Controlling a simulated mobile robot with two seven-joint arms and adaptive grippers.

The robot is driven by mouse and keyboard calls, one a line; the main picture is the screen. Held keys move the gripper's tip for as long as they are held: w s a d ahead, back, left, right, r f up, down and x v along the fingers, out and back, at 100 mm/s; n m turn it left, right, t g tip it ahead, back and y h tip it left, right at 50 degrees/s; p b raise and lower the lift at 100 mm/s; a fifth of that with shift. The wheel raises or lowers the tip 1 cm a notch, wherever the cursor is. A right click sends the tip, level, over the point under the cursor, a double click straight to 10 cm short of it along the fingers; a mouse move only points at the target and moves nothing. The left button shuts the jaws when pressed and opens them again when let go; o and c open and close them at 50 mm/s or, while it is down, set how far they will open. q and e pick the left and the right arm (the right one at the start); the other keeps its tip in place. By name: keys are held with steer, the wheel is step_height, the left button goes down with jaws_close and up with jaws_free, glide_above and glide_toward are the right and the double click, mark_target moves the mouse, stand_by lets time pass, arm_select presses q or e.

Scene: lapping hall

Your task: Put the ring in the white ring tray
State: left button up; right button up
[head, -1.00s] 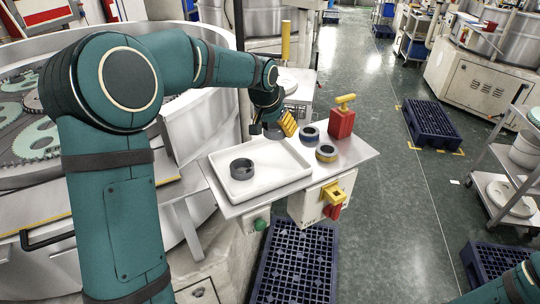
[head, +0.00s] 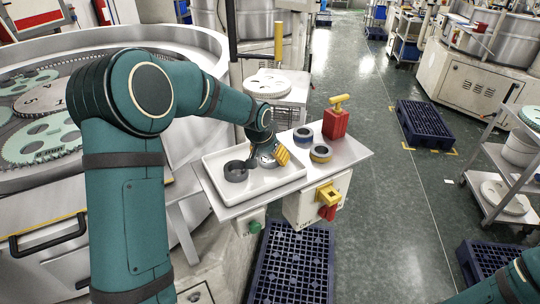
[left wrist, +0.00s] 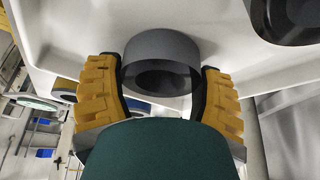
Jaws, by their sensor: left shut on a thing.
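The white ring tray (head: 272,181) lies on a small metal side table. My left gripper (head: 266,158) is over the right part of the tray. It is shut on a grey ring (left wrist: 160,48), which sits between the yellow fingers in the left wrist view, close against the white tray surface (left wrist: 222,35); I cannot tell whether it touches. In the head view the held ring is mostly hidden by the gripper. Another dark ring (head: 236,171) lies in the left part of the tray. My right gripper is out of view.
Two more rings, a blue-rimmed one (head: 303,135) and a yellow-rimmed one (head: 320,153), lie on the table right of the tray. A red block with a yellow handle (head: 336,122) stands behind them. A yellow-and-red switch (head: 328,198) is on the table's front.

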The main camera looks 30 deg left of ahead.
arm_select(q)
steer(key=shift+f, duration=0.15)
steer(key=o, duration=1.3)
steer(key=shift+r, duration=0.25)
steer(key=v, duration=1.2)
steer(key=shift+p, duration=0.35)
steer(key=shift+f, duration=0.1)
